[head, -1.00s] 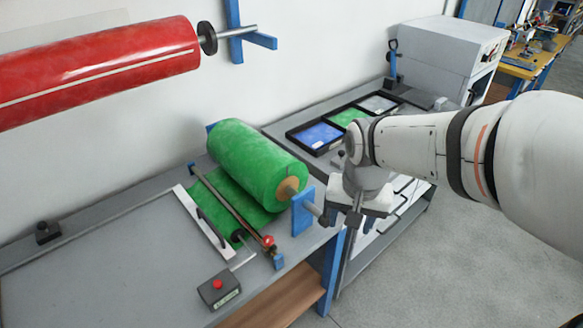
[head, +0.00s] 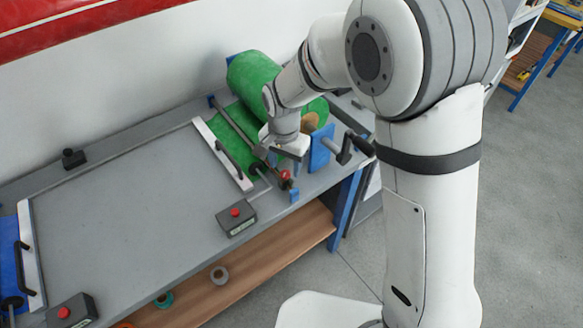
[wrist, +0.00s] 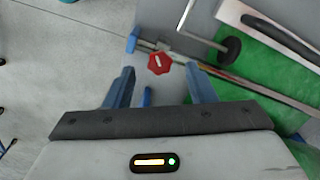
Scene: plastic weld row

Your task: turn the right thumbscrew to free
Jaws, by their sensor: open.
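The red thumbscrew (wrist: 159,63) is a lobed knob with a pale mark across its face. It sits near the end of the bar in the wrist view. In the head view the red thumbscrew (head: 285,174) shows at the bar's near end, just below my gripper. My gripper (wrist: 160,70) is open and empty, with its blue fingers on either side of the thumbscrew as seen from the wrist. I cannot tell the remaining height gap. In the head view my gripper (head: 284,158) partly hides the bar.
A green roll (head: 252,77) lies behind my gripper, with a blue end bracket (head: 320,150) and crank handle (head: 362,144) to the right. A white sealing bar with a black handle (head: 228,158) is at left. A red-button box (head: 236,217) stands in front; the grey bench (head: 130,205) is mostly clear.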

